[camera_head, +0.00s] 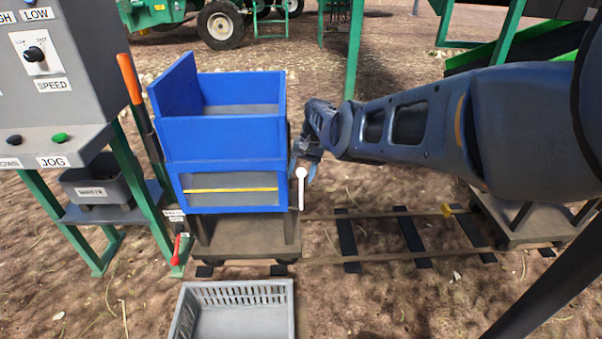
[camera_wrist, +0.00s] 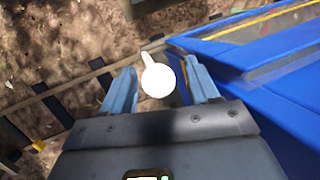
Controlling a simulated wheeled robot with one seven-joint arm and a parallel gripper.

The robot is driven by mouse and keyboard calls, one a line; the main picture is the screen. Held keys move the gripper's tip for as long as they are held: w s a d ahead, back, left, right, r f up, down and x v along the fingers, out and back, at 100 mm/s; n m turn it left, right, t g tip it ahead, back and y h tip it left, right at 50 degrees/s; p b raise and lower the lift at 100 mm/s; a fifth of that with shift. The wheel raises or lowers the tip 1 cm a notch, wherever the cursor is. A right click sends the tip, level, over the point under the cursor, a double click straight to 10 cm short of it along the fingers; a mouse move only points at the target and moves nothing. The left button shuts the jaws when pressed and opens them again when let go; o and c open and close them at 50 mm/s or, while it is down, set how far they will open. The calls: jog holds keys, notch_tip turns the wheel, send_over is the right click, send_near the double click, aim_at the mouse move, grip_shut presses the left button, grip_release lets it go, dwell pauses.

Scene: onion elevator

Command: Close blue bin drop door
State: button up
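The blue bin (camera_head: 224,138) stands on a wheeled cart at centre left. Its lower front has a blue-framed grey area crossed by a yellow strip (camera_head: 231,190); I cannot tell whether the drop door is open. A white lever (camera_head: 301,186) with a round knob is on the bin's right side. My gripper (camera_head: 308,165) is beside it, partly hidden by my wrist. In the wrist view my gripper's light-blue fingers (camera_wrist: 159,73) are apart, with the white knob (camera_wrist: 158,82) between them. A gap shows on the knob's left; contact on the right is unclear.
A grey crate (camera_head: 235,312) lies in front of the cart. A control panel (camera_head: 50,90) on green legs stands left. Rails (camera_head: 400,262) run right along the ground towards another cart (camera_head: 515,226). A tractor (camera_head: 222,24) is behind. Open dirt lies right of the bin.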

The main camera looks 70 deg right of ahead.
jog(key=p+v, duration=0.2)
jog(key=v, duration=0.5)
jog(key=shift+r, duration=0.35)
dwell(0.5)
